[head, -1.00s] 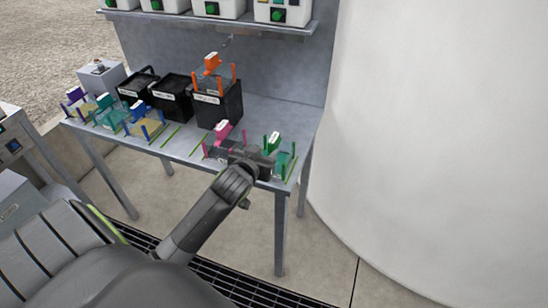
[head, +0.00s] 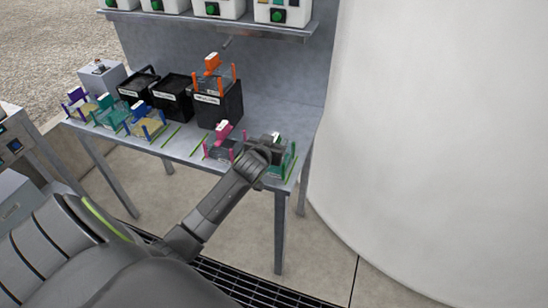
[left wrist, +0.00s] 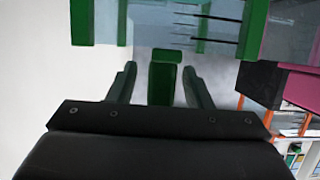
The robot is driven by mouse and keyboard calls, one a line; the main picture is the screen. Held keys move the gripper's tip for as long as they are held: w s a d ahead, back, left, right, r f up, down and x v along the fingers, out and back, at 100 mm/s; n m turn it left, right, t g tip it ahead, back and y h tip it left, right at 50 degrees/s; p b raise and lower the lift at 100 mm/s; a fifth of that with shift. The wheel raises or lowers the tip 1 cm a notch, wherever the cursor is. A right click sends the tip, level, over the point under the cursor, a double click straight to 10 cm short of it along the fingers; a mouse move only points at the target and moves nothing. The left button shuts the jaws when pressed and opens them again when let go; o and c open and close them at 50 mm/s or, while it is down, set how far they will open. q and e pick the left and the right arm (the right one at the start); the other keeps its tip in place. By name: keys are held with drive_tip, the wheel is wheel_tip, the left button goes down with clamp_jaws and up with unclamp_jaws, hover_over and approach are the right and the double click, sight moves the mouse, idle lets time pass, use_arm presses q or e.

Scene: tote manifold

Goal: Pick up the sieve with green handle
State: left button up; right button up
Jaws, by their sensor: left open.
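The green-handled sieve (head: 291,163) stands at the right front end of the steel table, partly hidden by my left gripper (head: 266,154). In the left wrist view, its green handle (left wrist: 164,82) shows between the two fingers of my left gripper (left wrist: 160,78). The fingers are open, with visible gaps on both sides of the handle. The sieve's clear body and green posts (left wrist: 253,30) fill the top of that view. My right gripper is not in view.
A pink-handled sieve (head: 222,131) stands just left of the green one. An orange-handled sieve (head: 212,66) sits on a black box (head: 222,108). More sieves and black bins (head: 172,97) are further left. A large white tank (head: 430,130) stands to the right.

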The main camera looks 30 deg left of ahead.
use_arm(q)
drive_tip(key=shift+c, duration=0.3)
clamp_jaws()
